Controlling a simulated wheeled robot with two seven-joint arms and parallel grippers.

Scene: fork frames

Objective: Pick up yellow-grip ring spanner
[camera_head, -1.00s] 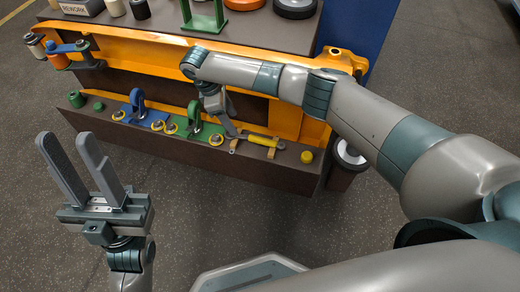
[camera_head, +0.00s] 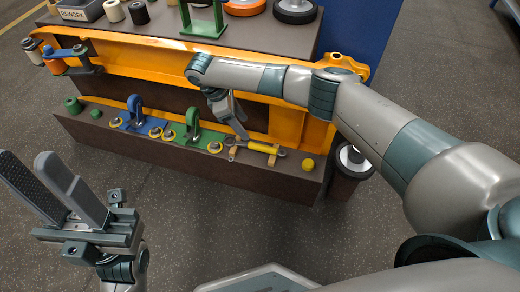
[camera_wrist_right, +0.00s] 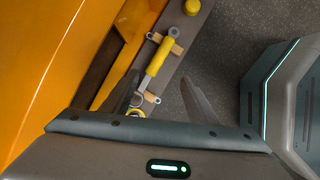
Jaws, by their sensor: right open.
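The yellow-grip ring spanner (camera_head: 263,147) lies across two small wooden blocks near the right end of the dark lower ledge. In the right wrist view its yellow grip (camera_wrist_right: 158,57) runs between the blocks, with grey metal towards both ends. My right gripper (camera_head: 239,128) is open and empty, above the spanner's left end in the head view. In the right wrist view its fingers (camera_wrist_right: 160,88) stand on either side of the spanner's line, apart from the grip. My left gripper (camera_head: 27,163) is open and empty at the lower left, away from the ledge.
A yellow knob (camera_head: 308,165) sits right of the spanner. Green (camera_head: 192,131) and blue (camera_head: 137,119) hooped brackets with yellow-ringed parts stand to its left. An orange frame (camera_head: 160,57) rises behind the ledge. The floor in front is clear.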

